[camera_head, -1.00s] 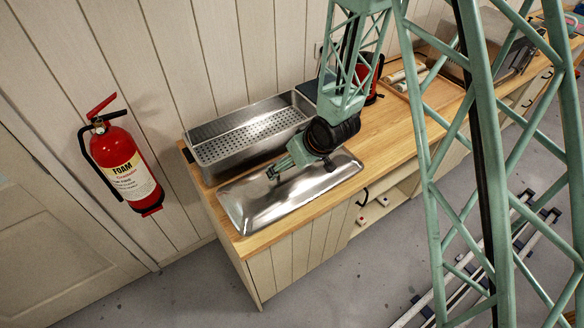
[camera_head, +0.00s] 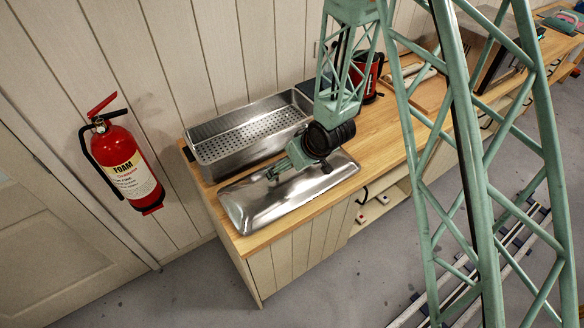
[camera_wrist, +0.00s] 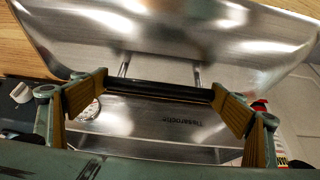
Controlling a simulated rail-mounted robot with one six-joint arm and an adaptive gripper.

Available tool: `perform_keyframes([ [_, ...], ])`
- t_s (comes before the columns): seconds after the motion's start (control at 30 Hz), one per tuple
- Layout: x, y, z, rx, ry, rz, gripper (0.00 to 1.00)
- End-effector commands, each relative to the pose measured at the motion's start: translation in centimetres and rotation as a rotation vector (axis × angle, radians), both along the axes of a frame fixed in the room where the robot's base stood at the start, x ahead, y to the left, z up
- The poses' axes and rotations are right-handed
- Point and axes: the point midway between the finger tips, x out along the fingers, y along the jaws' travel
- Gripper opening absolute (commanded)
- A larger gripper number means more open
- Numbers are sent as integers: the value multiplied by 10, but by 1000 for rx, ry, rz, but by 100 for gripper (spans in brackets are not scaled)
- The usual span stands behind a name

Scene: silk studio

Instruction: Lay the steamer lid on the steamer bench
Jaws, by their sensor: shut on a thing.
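The steamer lid (camera_head: 250,208) is a shiny metal rectangle, right side up along the front edge of the wooden steamer bench (camera_head: 253,242). I cannot tell whether its rim touches the wood or hovers just above. My gripper (camera_head: 272,175) is above the lid, shut on its handle. In the wrist view, the yellow-padded fingers of my gripper (camera_wrist: 160,98) clasp the black handle bar (camera_wrist: 160,91), with the lid (camera_wrist: 200,50) filling much of the picture. The open steamer (camera_head: 207,151), a metal box with a perforated tray inside, stands behind the lid.
A red foam extinguisher (camera_head: 125,163) hangs on the panelled wall at left. A red and black object (camera_head: 369,76) stands on the bench right of the steamer. The bench top right of the lid (camera_head: 384,137) is bare wood.

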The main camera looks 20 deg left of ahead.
Motion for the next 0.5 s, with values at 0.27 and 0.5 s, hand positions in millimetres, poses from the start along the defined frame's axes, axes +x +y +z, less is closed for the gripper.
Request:
perform_keyframes([
  [0.27,0,0,-12,0,-1,0,58],
  [0.5,1,0,-13,1,-2,0,58],
])
